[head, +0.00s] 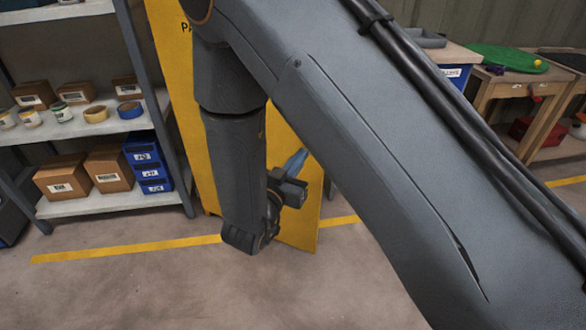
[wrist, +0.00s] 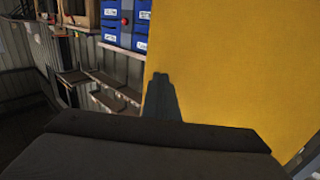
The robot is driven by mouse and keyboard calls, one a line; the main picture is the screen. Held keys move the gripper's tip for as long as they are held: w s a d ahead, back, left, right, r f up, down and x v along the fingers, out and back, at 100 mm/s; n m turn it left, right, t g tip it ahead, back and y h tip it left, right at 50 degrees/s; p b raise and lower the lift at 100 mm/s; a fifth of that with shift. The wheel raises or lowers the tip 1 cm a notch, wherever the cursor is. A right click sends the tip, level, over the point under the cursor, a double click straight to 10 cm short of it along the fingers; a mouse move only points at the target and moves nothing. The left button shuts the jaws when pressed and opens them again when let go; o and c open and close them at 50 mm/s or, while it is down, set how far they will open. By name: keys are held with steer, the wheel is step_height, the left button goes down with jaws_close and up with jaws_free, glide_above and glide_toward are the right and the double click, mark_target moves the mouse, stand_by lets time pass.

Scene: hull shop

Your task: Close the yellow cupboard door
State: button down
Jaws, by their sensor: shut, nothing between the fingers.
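The yellow cupboard (head: 182,75) stands behind my arm in the head view, with the start of dark lettering near its top. A yellow panel, which looks like its door (head: 302,222), shows to the right of my wrist and reaches down near the floor. My arm hides the middle, so the hinge and how far it stands open cannot be told. In the wrist view the yellow door (wrist: 235,65) fills the right half, close ahead. My gripper (head: 297,160) is shut and empty in front of the yellow surface. Whether it touches cannot be told.
A grey shelf rack (head: 85,210) with cartons, tapes and blue bins (head: 147,163) stands left of the cupboard. A wooden workbench (head: 530,85) stands at the right. A yellow line (head: 120,250) crosses the floor. The concrete floor in front is clear.

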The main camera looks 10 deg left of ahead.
steer(key=x, duration=0.7)
steer(key=shift+b, duration=0.45)
